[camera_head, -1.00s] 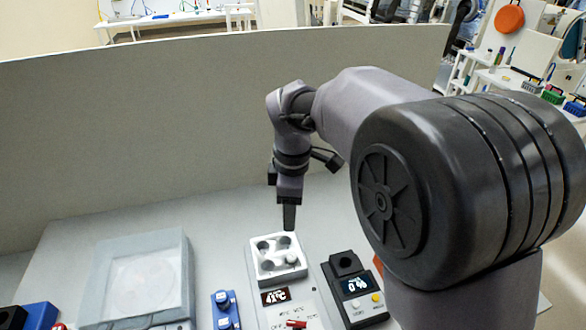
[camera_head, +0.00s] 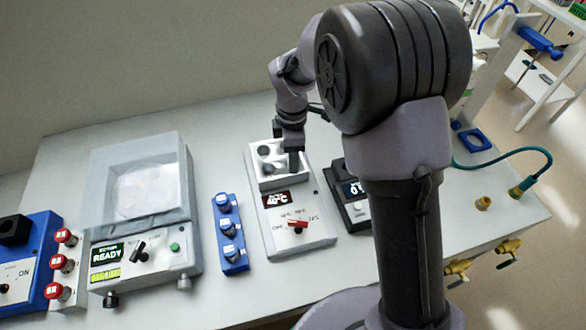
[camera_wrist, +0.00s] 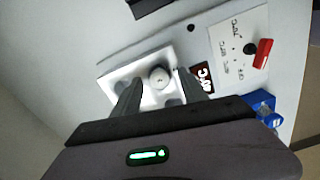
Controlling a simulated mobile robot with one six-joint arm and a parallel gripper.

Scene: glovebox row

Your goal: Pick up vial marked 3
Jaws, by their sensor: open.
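A round pale vial cap (camera_wrist: 158,76) sits in a well of a white block (camera_wrist: 118,72) in the wrist view. No number on it is readable. The block also shows in the head view (camera_head: 257,180), on top of a heater unit (camera_head: 280,243) whose display reads about 40 °C. My gripper (camera_wrist: 160,90) is open, its two fingers over the block on either side of the cap. In the head view my gripper (camera_head: 294,163) is low over the block's right part, and the cap is hidden there. Other wells of the block look dark and empty.
A black device with a display (camera_head: 338,205) stands close on the right, partly behind my arm.

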